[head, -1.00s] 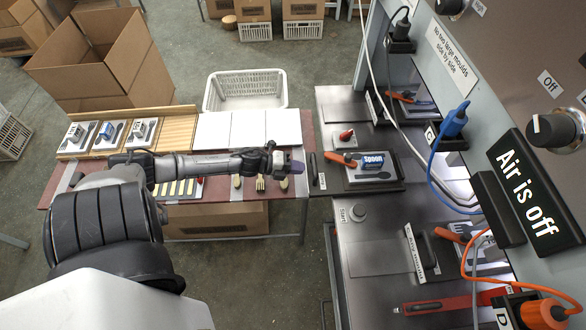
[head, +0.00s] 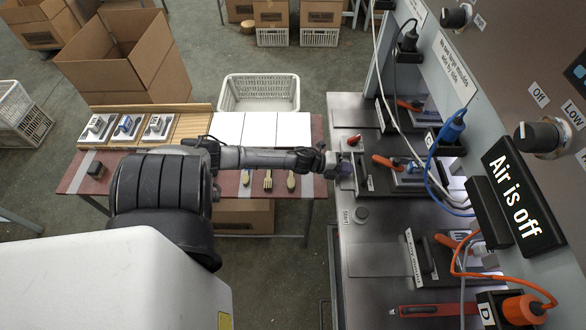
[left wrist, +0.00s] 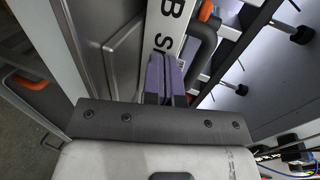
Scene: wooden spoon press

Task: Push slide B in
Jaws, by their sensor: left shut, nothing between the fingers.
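Slide B (head: 383,184) is the dark slide in the middle of the press, bearing a mould with an orange-handled clamp (head: 386,162). Its white label plate shows in the left wrist view (left wrist: 165,28), with "B" and part of a word readable. My left gripper (head: 346,172) has purple fingers, is shut and empty, and is at the slide's outer left end. In the left wrist view its fingertips (left wrist: 165,70) meet or nearly meet the label plate, beside the dark handle (left wrist: 203,45); exact contact is unclear. My right gripper is not in view.
Another slide with a black handle (head: 423,255) lies in front, and another clamp (head: 408,105) lies behind. A red knob (head: 353,140) and the start button (head: 361,213) are near slide B. Blue and orange cables hang at the right. A table (head: 310,185) with wooden spoons stands left.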

